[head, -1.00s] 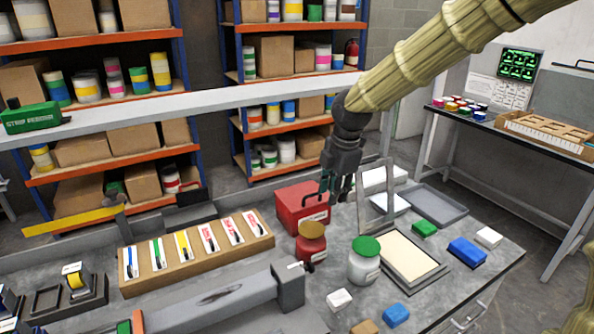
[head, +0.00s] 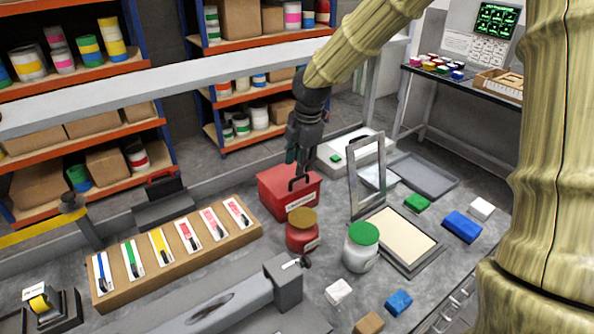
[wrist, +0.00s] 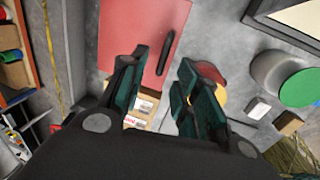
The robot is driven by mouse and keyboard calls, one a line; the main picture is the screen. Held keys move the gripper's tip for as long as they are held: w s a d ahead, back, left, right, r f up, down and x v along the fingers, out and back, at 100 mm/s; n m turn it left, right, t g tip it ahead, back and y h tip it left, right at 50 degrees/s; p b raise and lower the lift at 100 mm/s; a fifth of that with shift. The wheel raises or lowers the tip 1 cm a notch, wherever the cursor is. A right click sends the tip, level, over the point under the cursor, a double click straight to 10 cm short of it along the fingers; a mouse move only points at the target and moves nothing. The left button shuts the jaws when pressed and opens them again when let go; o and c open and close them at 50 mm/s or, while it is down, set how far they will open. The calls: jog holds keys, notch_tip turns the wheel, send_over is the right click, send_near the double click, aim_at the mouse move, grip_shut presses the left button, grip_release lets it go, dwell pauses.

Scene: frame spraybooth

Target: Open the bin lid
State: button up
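The red bin (head: 281,201) stands at the back of the grey bench, with a pale label on its front. Its lid is shut and has a black handle (head: 300,183) on top. My gripper (head: 299,168) points down just above the lid, close to the handle. In the wrist view, my gripper (wrist: 163,62) has its teal fingers apart and empty. The red lid (wrist: 125,35) lies beyond the fingertips, and the dark handle (wrist: 169,52) shows in the gap between them. I cannot tell whether a finger touches the handle.
A red jar (head: 302,236) with a brown lid stands in front of the bin, and a green-lidded jar (head: 361,254) is to its right. An upright grey frame (head: 355,185) stands right of the bin. A wooden rack (head: 175,255) of labelled tools lies to the left.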

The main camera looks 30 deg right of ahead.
aim_at(299, 178)
jog(key=shift+s+f, duration=0.15)
jog(key=shift+f, duration=0.7)
jog(key=shift+w+f+p, duration=0.15)
jog(key=shift+f+p, duration=0.05)
jog(key=shift+f, duration=0.5)
jog(key=shift+w+f+p, duration=0.15)
jog(key=shift+f+p, duration=0.05)
jog(key=shift+f, duration=0.5)
jog(key=shift+a, duration=0.1)
grip_shut()
